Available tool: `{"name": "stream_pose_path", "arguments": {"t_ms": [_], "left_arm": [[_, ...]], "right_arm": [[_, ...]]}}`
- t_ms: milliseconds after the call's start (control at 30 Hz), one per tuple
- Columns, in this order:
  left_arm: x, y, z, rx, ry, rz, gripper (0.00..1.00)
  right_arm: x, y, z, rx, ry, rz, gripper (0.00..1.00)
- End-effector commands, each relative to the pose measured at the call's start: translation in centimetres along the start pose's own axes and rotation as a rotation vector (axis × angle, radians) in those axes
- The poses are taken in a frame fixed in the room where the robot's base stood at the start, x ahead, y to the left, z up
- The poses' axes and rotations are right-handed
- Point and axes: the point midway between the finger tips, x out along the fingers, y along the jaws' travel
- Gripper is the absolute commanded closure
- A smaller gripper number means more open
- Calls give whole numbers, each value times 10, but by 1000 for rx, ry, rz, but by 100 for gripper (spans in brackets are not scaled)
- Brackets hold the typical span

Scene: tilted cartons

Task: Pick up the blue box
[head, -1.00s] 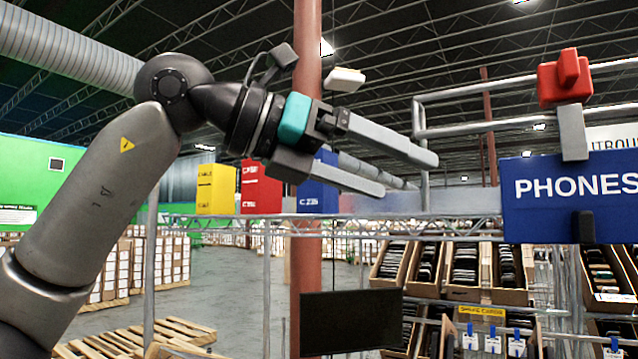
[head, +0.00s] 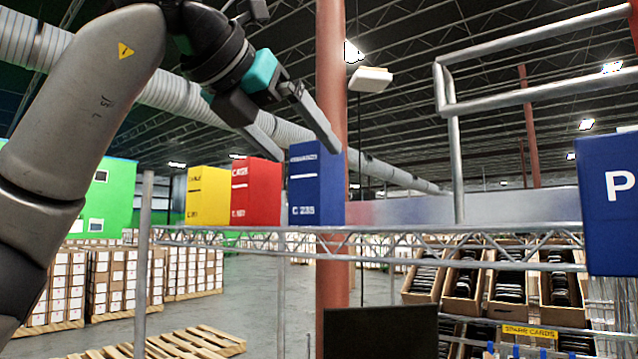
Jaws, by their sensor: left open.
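The blue box (head: 317,188) stands upright on a wire shelf (head: 400,236), at the right end of a short row of boxes. My left gripper (head: 308,152) comes in from the upper left and is open and empty. Its two grey fingers point down to the right. One finger tip overlaps the top of the blue box in the picture, and the other is in front of the red box's upper right. I cannot tell whether either touches. My right gripper is not in view.
A red box (head: 256,192) stands left of the blue box, and a yellow box (head: 208,196) left of that. A red-brown column (head: 332,290) rises behind the shelf. A blue sign (head: 608,215) is at the right edge. The shelf right of the blue box looks clear.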

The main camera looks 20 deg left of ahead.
Motion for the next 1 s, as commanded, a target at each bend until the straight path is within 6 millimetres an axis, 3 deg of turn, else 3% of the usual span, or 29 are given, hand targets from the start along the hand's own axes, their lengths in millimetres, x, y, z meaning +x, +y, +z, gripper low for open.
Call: {"name": "stream_pose_path", "arguments": {"t_ms": [100, 367, 700, 1000], "left_arm": [[22, -1, 0, 1, 3, -2, 3], [42, 0, 0, 0, 2, -2, 3], [86, 2, 2, 0, 1, -4, 3], [89, 2, 1, 1, -1, -3, 6]], "right_arm": [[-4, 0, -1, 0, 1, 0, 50], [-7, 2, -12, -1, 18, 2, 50], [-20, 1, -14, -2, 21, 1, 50], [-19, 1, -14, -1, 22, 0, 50]]}}
